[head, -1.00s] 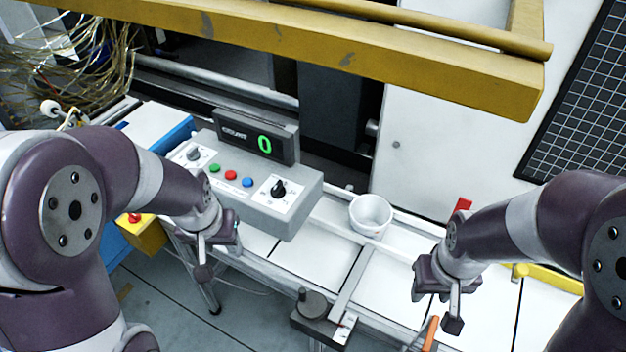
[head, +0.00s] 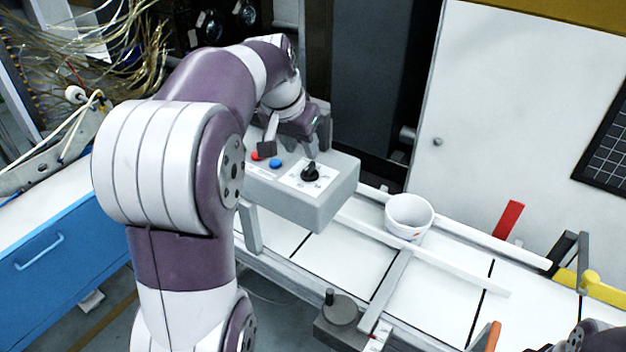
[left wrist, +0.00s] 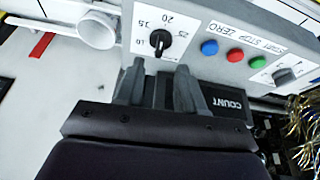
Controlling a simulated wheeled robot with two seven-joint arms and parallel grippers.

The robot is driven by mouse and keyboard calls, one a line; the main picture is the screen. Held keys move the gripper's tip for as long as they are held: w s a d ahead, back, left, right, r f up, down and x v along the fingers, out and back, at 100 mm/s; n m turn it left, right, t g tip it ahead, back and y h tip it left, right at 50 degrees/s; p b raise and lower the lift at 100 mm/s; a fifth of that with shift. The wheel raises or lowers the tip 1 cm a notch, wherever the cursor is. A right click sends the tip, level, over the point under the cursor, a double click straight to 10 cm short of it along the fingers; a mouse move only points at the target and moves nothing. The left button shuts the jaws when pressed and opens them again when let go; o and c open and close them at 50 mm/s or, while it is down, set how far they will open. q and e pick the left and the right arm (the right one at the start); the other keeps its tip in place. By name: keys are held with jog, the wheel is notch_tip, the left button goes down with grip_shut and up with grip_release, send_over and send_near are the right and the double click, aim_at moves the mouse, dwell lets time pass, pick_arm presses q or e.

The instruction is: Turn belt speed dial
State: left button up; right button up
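The belt speed dial (head: 310,173) is a black knob on a white scale plate, at the right of the grey control box (head: 325,205). The dial also shows in the left wrist view (left wrist: 160,40), with numbers around it. My left gripper (head: 290,148) is above the box, beside the dial on its display side. In the left wrist view my left gripper (left wrist: 157,82) has its two fingers apart with nothing between them, and the dial lies just beyond the fingertips. Only a bit of my right arm shows at the bottom right; its gripper is out of view.
Red and blue buttons (head: 276,164) are close to the left gripper. A green button (left wrist: 256,62) and grey knob (left wrist: 284,75) show in the wrist view. A white cup (head: 409,215) stands right of the box on the belt (head: 450,265). The display is mostly hidden by my arm.

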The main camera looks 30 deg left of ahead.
aim_at(309, 166)
pick_arm(q)
jog(key=b+x, duration=0.1)
jog(key=x, duration=0.4)
jog(key=shift+w+f, duration=0.2)
jog(key=shift+f, duration=0.1)
jog(key=shift+w+f, duration=0.2)
jog(key=shift+f, duration=0.3)
pick_arm(e)
jog(key=shift+f, duration=1.35)
pick_arm(q)
grip_shut()
pick_arm(e)
jog(key=shift+r, duration=0.15)
